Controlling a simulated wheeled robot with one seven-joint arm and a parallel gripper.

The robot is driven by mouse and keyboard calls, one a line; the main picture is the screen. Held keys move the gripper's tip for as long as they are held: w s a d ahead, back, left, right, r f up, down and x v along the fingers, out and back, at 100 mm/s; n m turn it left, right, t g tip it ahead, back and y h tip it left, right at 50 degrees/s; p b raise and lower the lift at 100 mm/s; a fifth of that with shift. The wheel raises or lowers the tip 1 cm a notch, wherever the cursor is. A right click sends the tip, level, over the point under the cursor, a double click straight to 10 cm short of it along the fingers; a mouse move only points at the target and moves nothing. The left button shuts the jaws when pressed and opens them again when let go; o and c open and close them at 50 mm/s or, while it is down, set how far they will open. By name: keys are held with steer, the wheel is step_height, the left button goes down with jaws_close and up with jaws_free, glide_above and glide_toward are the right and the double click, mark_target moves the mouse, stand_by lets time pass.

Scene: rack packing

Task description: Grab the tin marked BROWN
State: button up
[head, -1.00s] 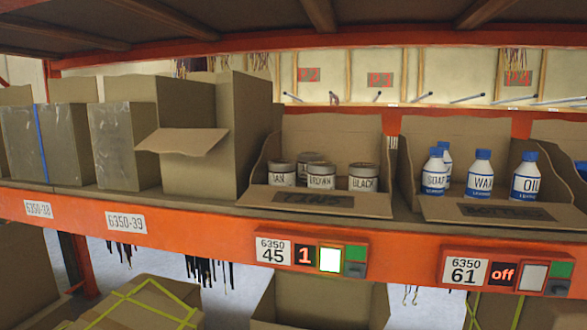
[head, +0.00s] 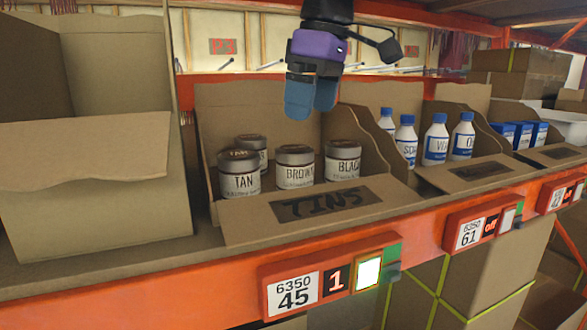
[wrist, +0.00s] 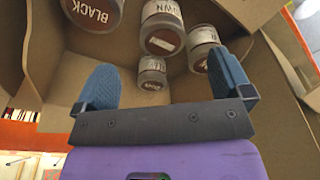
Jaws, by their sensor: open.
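The BROWN tin (head: 295,167) is a small grey tin with a white label. It stands upright in the open cardboard TINS box, between the TAN tin (head: 240,177) and the BLACK tin (head: 342,163). My gripper (head: 312,106) hangs over the back of the box, above and behind the BROWN tin, with its blue fingers empty and apart from the tins. In the wrist view, the BROWN tin (wrist: 163,30) is at the top centre, beyond the open fingers (wrist: 162,65), its label partly cut off. The BLACK tin (wrist: 95,12) is at the top left.
A fourth tin (head: 252,143) stands behind the TAN tin, its label mostly hidden. The box has a low front flap (head: 317,205) and tall sides. A tall carton (head: 100,195) stands left; bottles (head: 436,138) stand in a box to the right.

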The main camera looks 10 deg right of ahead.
mark_target(296, 148)
steer(key=shift+w+a, duration=0.15)
steer(key=shift+a, duration=0.35)
steer(key=shift+a+f, duration=0.2)
steer(key=f, duration=0.5)
steer(key=shift+w+a, duration=0.25)
steer(key=shift+a, duration=0.05)
steer(key=shift+w+a+f, duration=0.1)
steer(key=shift+w+f, duration=0.05)
steer(key=shift+f, duration=0.7)
steer(key=shift+w+a+f, duration=0.1)
steer(key=shift+a+f, duration=0.05)
steer(key=shift+f, duration=0.65)
steer(key=shift+w+a+f, duration=0.1)
steer(key=shift+w+f, duration=0.05)
steer(key=shift+f, duration=0.7)
steer(key=c, duration=1)
